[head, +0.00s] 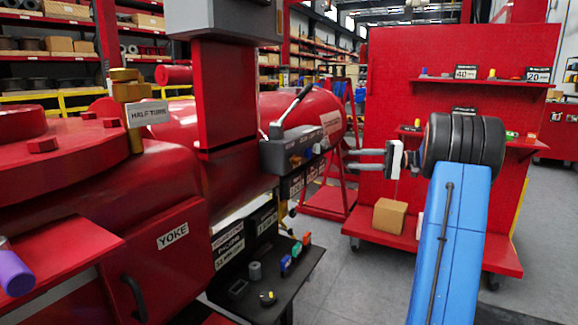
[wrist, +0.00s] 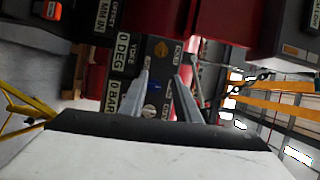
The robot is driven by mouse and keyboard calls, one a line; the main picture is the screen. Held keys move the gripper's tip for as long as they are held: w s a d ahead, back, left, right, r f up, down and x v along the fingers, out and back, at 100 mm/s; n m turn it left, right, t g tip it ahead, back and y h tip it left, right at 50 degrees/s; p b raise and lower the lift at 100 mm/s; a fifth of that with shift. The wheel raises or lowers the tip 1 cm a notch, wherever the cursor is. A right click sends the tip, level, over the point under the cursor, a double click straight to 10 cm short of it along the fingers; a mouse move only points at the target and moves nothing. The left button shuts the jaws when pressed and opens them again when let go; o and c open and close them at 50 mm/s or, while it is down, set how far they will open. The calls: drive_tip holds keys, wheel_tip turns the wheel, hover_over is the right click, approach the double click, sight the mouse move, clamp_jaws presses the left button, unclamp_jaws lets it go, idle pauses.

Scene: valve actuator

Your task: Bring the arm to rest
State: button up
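My gripper (head: 349,160) is at the centre right in the head view, at the end of my blue arm (head: 450,245), with its fingers pointing left. It faces a dark grey control block (head: 290,152) with a lever handle, on the red valve actuator, and looks apart from it. In the wrist view my gripper (wrist: 166,76) shows two grey fingers with a gap between them. Nothing is held there. Behind the fingers are dark panels with labels such as "0 DEG" (wrist: 122,52) and a small blue part (wrist: 152,84).
The red valve body (head: 150,190) with a "YOKE" label fills the left. A black shelf (head: 270,275) with small coloured parts stands below the block. A red wheeled rack (head: 400,75) stands behind my arm. A cardboard box (head: 390,216) sits on its base. Grey floor (head: 340,270) is open between.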

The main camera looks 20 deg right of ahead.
drive_tip(key=s+a+f+g+h, duration=0.2)
drive_tip(key=s+a, duration=0.3)
drive_tip(key=a, duration=0.4)
drive_tip(key=s+a+f+n+g+h, duration=0.15)
drive_tip(key=s+a, duration=0.25)
drive_tip(key=a, duration=0.5)
drive_tip(key=s+a+f+m+g+h, duration=0.1)
drive_tip(key=s+a+f+g+h, duration=0.3)
drive_tip(key=a, duration=0.6)
drive_tip(key=s+a+f+n+t+h, duration=0.1)
drive_tip(key=s+f+h, duration=0.3)
drive_tip(key=s, duration=0.9)
drive_tip(key=s+a+f+n+t+h, duration=0.2)
drive_tip(key=s+f, duration=0.5)
drive_tip(key=s, duration=0.5)
drive_tip(key=shift+s+a+f+n+h, duration=0.3)
drive_tip(key=shift+s+f+n+h, duration=0.1)
drive_tip(key=shift+n+h, duration=0.5)
